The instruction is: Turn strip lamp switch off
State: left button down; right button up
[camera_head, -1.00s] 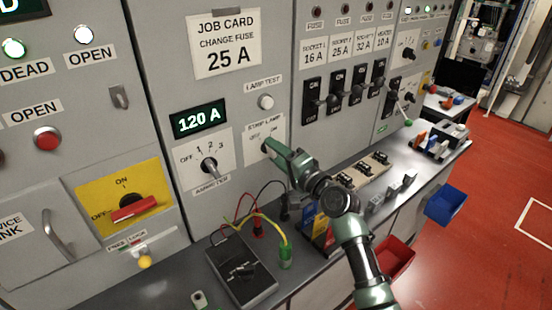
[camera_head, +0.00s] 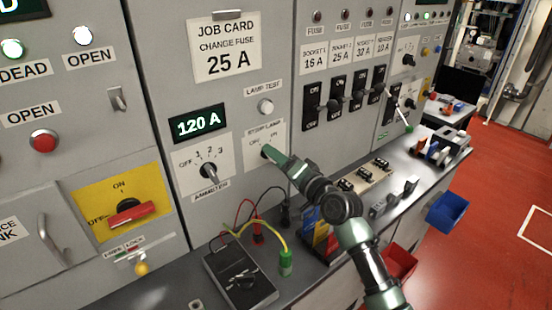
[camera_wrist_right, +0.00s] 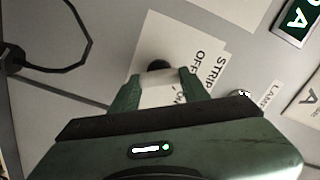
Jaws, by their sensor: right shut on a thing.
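The strip lamp switch is a small dark knob (camera_head: 264,153) on a white plate (camera_head: 253,139) marked STRIP LAMP with OFF and ON, on the grey panel. The dark knob also shows in the wrist view (camera_wrist_right: 157,66), just past the fingertips. My right gripper (camera_head: 270,152) reaches the knob from the lower right and is shut on it. In the wrist view its green fingers (camera_wrist_right: 156,82) stand on either side of a pale part in front of the knob. The fingers partly hide the plate, and the knob's exact setting cannot be told. My left gripper is not in view.
The white lamp test button (camera_head: 265,106) is just above the switch. The ammeter selector (camera_head: 208,170) is to its left. A black meter (camera_head: 240,279) with coloured leads lies on the bench below. Fuse switches (camera_head: 334,103) line the panel to the right.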

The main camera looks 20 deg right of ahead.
jog(key=o, duration=1.4)
jog(key=shift+f, duration=0.1)
jog(key=shift+c, duration=0.2)
jog(key=shift+s, duration=0.15)
jog(key=b+v, duration=0.1)
jog(key=v, duration=0.6)
jog(key=shift+s+b, duration=0.25)
jog(key=shift+b, duration=0.1)
jog(key=shift+d, duration=0.15)
